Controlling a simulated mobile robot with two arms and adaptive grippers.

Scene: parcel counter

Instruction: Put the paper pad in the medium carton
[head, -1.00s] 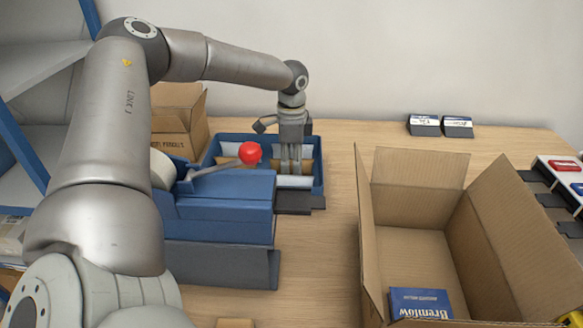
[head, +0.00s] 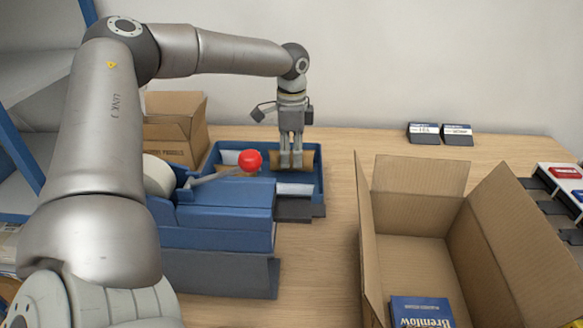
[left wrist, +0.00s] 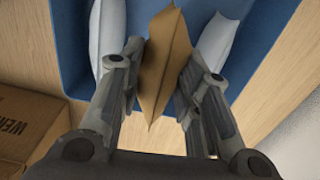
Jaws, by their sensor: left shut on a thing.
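The paper pad (head: 308,160) is a brown, crumpled-looking piece at the blue bin (head: 319,185) in the head view. My left gripper (head: 291,163) points down and is shut on it. In the left wrist view the pad (left wrist: 166,60) stands between the two fingers (left wrist: 160,75) with its pointed end toward the camera. An open brown carton (head: 405,265) stands at the right with its flaps up. A blue box marked Bremlow (head: 420,310) lies inside it. My right gripper is not in view.
White pillow-like pads (left wrist: 108,35) lie on both sides of the brown one in the bin. A smaller carton (head: 177,135) stands behind left. Bare counter separates bin and open carton.

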